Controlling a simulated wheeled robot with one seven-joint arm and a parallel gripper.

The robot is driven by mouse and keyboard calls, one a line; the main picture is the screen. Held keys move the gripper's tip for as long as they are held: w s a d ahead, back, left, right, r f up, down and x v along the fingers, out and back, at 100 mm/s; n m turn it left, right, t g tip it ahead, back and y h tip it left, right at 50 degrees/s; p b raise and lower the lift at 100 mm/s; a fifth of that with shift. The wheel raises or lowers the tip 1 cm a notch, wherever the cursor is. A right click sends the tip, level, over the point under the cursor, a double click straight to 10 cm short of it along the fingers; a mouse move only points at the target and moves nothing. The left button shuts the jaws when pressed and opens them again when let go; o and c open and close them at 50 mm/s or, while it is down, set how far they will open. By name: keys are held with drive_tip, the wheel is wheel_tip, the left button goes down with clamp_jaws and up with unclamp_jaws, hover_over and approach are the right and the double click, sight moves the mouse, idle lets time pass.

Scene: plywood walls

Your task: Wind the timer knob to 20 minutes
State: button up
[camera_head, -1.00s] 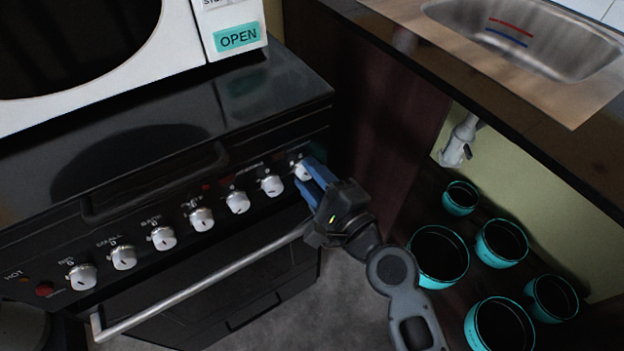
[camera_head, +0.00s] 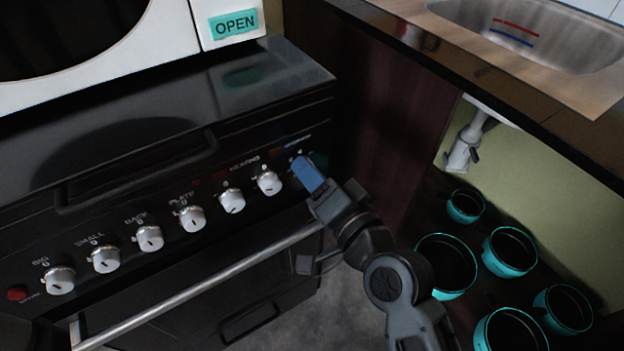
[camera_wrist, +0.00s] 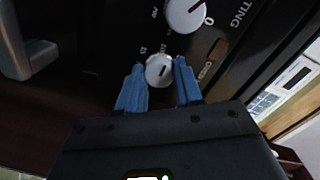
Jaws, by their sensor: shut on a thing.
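The timer knob is the last silver knob at the right end of the black stove's front panel. In the wrist view the timer knob (camera_wrist: 159,71) is a round white-silver knob with a dark mark on its face. My gripper (camera_wrist: 157,66) has one blue finger on each side of it and is shut on it. In the head view my gripper (camera_head: 304,170) reaches the panel from the lower right, and its blue finger hides the knob. Small white markings surround the knob; they are too small to read surely.
A row of several silver knobs (camera_head: 232,201) runs left along the panel. The oven handle (camera_head: 200,287) crosses below. A white microwave (camera_head: 228,25) stands on top. At right are a sink counter (camera_head: 480,70) and several teal-rimmed pots (camera_head: 446,266) beneath it.

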drive_tip(key=n+b, duration=0.4)
drive_tip(key=n, duration=0.3)
drive_tip(key=n+b, duration=0.5)
drive_tip(key=n, duration=0.2)
drive_tip(key=n+t+b, duration=0.1)
drive_tip(key=n+b, duration=0.4)
drive_tip(key=n, duration=0.2)
drive_tip(key=shift+f+n, duration=0.3)
drive_tip(key=shift+n, duration=0.1)
idle(0.3)
drive_tip(key=o, duration=1)
drive_tip(key=shift+r, duration=0.15)
drive_tip(key=shift+s, duration=0.1)
drive_tip(key=shift+p+v, duration=0.4)
drive_tip(key=shift+v, duration=3.45)
